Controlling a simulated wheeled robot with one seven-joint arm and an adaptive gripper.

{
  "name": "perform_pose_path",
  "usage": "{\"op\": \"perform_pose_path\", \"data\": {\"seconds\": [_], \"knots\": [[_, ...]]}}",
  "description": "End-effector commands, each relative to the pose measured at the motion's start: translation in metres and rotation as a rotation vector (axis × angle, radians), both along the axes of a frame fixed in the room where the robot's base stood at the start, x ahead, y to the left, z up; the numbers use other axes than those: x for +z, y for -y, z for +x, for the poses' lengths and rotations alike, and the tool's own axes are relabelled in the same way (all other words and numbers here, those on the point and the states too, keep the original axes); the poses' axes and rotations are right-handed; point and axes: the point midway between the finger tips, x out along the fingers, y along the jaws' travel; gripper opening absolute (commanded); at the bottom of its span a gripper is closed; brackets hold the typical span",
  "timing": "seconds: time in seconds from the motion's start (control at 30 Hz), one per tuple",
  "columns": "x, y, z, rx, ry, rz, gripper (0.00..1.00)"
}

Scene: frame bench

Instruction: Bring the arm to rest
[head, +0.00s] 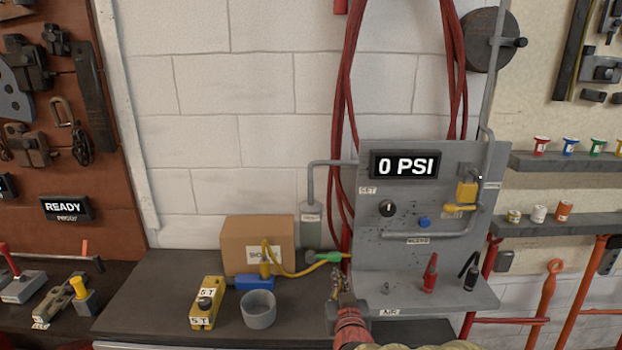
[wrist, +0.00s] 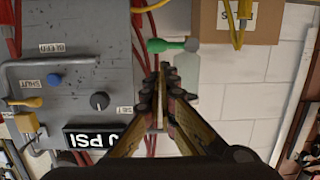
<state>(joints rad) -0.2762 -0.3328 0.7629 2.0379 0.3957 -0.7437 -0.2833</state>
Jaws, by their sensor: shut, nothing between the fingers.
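My gripper (head: 338,276) shows at the bottom middle of the head view, in front of the lower left edge of the grey gauge panel (head: 440,160). Its red wrist part is below it. In the wrist view, my gripper (wrist: 164,72) has its fingers together with nothing held between them. There the panel (wrist: 95,75) is at the left, upside down. The green hose fitting (head: 322,257) is close to the fingertips in the head view; it also shows just beyond them in the wrist view (wrist: 168,44). I cannot tell the exact gap.
A cardboard box (head: 235,243), a yellow block (head: 207,298) and a grey cup (head: 258,311) stand on the dark bench to the left. A yellow hose (head: 295,273) runs to the green fitting. Red hoses (head: 350,110) hang behind. The display reads 0 PSI.

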Motion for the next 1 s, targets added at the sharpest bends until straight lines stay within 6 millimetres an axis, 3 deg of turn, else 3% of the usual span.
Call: {"op": "perform_pose_path", "data": {"seconds": [0.03,0.13,0.2,0.37,0.57,0.8,0.9,1.0], "knots": [[-0.024,-0.006,-0.008,0.024,-0.081,0.009,0.00],[-0.067,-0.021,-0.033,0.081,-0.269,0.029,0.00],[-0.084,-0.029,-0.055,0.118,-0.391,0.040,0.00],[-0.098,-0.029,-0.115,0.168,-0.636,0.048,0.00],[-0.082,-0.002,-0.203,0.167,-0.891,0.034,0.00],[-0.039,0.049,-0.299,0.091,-1.057,0.003,0.00],[-0.016,0.069,-0.325,0.050,-1.052,-0.004,0.00],[0.007,0.083,-0.332,0.018,-0.984,-0.001,0.00]]}}
